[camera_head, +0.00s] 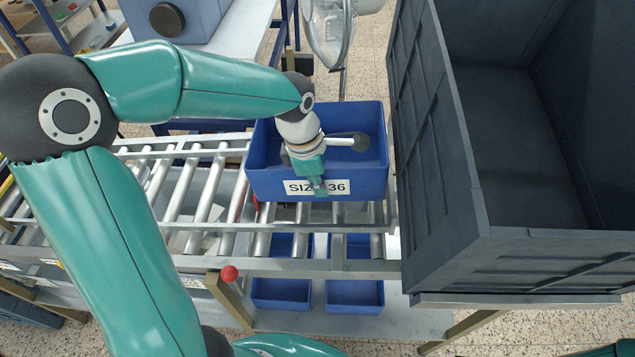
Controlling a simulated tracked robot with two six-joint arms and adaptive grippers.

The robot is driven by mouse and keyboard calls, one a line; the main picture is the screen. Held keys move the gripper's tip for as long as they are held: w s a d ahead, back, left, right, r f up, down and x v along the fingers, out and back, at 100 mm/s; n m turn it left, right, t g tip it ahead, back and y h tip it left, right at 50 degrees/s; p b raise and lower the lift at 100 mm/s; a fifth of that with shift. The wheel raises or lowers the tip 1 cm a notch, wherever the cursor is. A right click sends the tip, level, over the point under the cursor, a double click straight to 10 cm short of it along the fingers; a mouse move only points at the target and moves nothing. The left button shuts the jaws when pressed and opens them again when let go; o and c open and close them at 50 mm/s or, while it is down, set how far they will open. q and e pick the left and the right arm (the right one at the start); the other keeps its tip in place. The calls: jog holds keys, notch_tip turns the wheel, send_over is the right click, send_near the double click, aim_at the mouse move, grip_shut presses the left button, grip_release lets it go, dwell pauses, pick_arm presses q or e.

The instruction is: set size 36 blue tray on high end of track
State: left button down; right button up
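The blue tray (262,160) bears a white label reading SIZE 36, partly covered by my gripper. It is over the right end of the roller track (200,200), roughly level; I cannot tell whether it rests on the rollers or hangs just above. My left gripper (317,186) comes from above at the tray's front wall, with a finger outside over the label. It appears shut on that wall; its inner finger is hidden.
A large dark grey crate (440,160) stands close to the tray's right. Two blue trays (281,292) (355,293) lie below the track. A red ball knob (229,272) is at the track's front. A machine (190,20) and a fan-like object (328,30) stand behind.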

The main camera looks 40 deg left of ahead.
aim_at(321, 201)
pick_arm(q)
jog(key=shift+w+d+f+b, duration=0.1)
jog(key=shift+f+b, duration=1.05)
jog(key=shift+f, duration=0.25)
jog(key=shift+w+d+f+b, duration=0.15)
jog(key=shift+f+b, duration=1.05)
jog(key=shift+f, duration=0.2)
jog(key=shift+w+d+f+b, duration=0.1)
jog(key=shift+f+b, duration=1.05)
jog(key=shift+f, duration=0.25)
jog(key=c, duration=1.2)
grip_release()
jog(key=shift+c, duration=0.2)
jog(key=shift+s, duration=0.1)
notch_tip(321, 201, up, 10)
jog(key=p, duration=0.7)
jog(key=shift+p, duration=0.4)
jog(key=shift+f, duration=0.1)
